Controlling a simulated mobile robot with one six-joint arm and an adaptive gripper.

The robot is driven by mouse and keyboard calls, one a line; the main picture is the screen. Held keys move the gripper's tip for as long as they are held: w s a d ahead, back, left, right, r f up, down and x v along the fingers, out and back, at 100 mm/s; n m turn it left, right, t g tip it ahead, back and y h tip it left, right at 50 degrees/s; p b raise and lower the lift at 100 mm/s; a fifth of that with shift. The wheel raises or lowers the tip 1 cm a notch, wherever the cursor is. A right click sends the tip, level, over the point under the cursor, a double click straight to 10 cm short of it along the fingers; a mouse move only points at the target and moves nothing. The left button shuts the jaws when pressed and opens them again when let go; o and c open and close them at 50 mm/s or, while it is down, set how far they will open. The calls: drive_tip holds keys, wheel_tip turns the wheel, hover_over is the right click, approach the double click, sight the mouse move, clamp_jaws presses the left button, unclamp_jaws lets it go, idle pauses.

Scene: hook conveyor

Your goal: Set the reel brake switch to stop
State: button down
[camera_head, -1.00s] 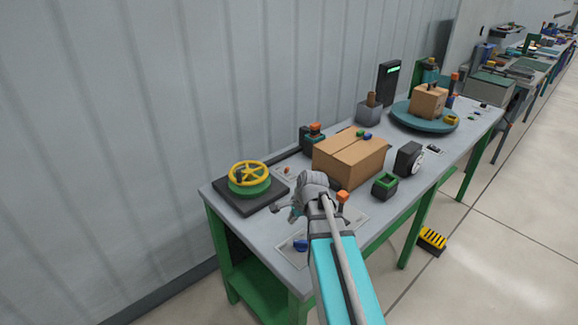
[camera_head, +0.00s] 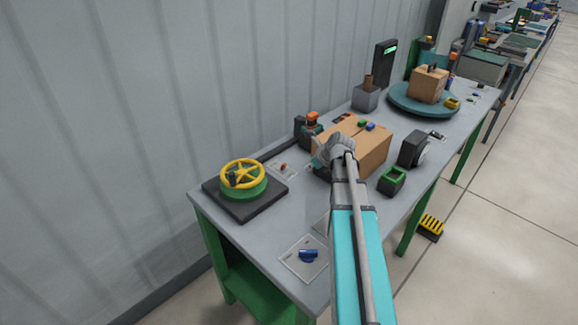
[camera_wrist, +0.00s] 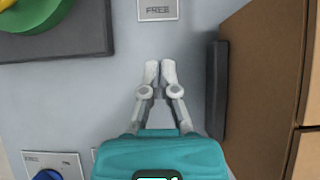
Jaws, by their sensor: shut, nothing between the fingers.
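No label naming the reel brake is readable. A plate with a blue knob (camera_head: 308,255) lies at the near left of the bench; it also shows at the lower left of the wrist view (camera_wrist: 48,174), its plate marked FREE. A second small plate (camera_head: 282,167) with a small reddish part lies behind, right of the handwheel; the plate at the top of the wrist view (camera_wrist: 158,10) also reads FREE, its switch out of frame. My gripper (camera_wrist: 160,70) is shut and empty over bare bench, pointing toward that plate. In the head view my arm partly hides it.
A yellow handwheel (camera_head: 242,174) on a green hub stands on a dark base at left. A cardboard box (camera_wrist: 268,80) stands close on the right, with a dark bar (camera_wrist: 217,90) before it. A green-topped block (camera_head: 392,180) and a black gauge (camera_head: 414,149) stand farther right.

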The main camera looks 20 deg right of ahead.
sight(294, 178)
drive_tip(key=shift+w+f, duration=0.1)
drive_tip(key=shift+f, duration=0.05)
idle(0.3)
drive_tip(key=b+x, duration=0.8)
drive_tip(key=x, duration=0.1)
drive_tip(key=shift+w+f, duration=0.15)
drive_tip(key=shift+f, duration=0.1)
drive_tip(key=w, duration=0.1)
drive_tip(key=w+a+r+p, duration=0.1)
drive_tip(key=shift+w+r, duration=0.25)
drive_tip(key=shift+w, duration=0.1)
drive_tip(key=shift+w+a+r+p, duration=0.1)
drive_tip(key=shift+w+a+p, duration=0.15)
drive_tip(key=shift+w+p, duration=0.15)
